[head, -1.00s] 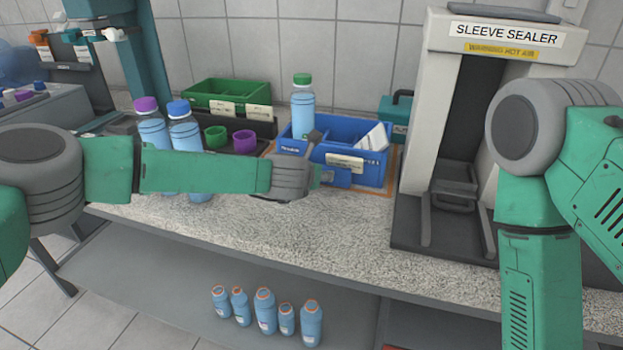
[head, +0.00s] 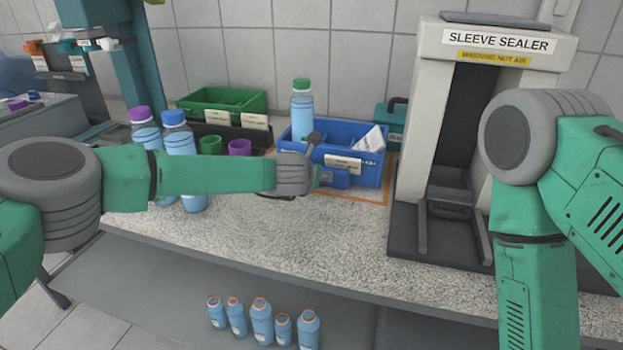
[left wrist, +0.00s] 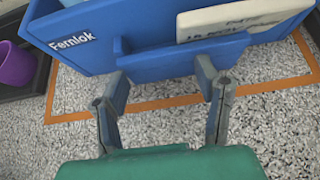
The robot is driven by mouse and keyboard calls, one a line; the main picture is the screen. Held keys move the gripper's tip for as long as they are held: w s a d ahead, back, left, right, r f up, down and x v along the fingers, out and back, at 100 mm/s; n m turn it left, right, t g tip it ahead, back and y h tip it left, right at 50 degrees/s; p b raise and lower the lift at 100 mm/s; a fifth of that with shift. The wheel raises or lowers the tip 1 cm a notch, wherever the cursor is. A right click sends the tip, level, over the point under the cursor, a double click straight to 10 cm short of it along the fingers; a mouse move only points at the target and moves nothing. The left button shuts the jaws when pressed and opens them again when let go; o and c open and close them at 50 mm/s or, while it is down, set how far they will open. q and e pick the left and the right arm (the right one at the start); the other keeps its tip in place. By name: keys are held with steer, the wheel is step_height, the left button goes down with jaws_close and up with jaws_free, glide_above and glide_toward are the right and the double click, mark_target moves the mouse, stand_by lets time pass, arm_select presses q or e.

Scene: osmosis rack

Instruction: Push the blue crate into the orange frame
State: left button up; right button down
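The blue crate (head: 357,175) stands on the bench, holding a green-capped bottle (head: 302,110) and white packets (head: 370,140). It also shows at the top of the left wrist view (left wrist: 75,62). The orange frame (head: 385,203) is a flat outline on the bench. Its front line (left wrist: 160,104) lies in front of the crate with a bare strip between; its back is hidden. My left gripper (head: 316,160) is at the crate's front. In the left wrist view its fingers (left wrist: 162,84) are spread, tips at the crate's front wall. My right gripper is out of view.
Bottles with purple (head: 145,130) and blue caps (head: 180,140) stand left, behind my left arm. A green crate (head: 220,100) is behind. The sleeve sealer (head: 430,130) stands close on the right. Several bottles (head: 262,320) are below the bench front. Bench space before the crate is clear.

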arm_select(q)
steer(key=shift+w+d, duration=0.35)
steer(key=shift+w, duration=0.5)
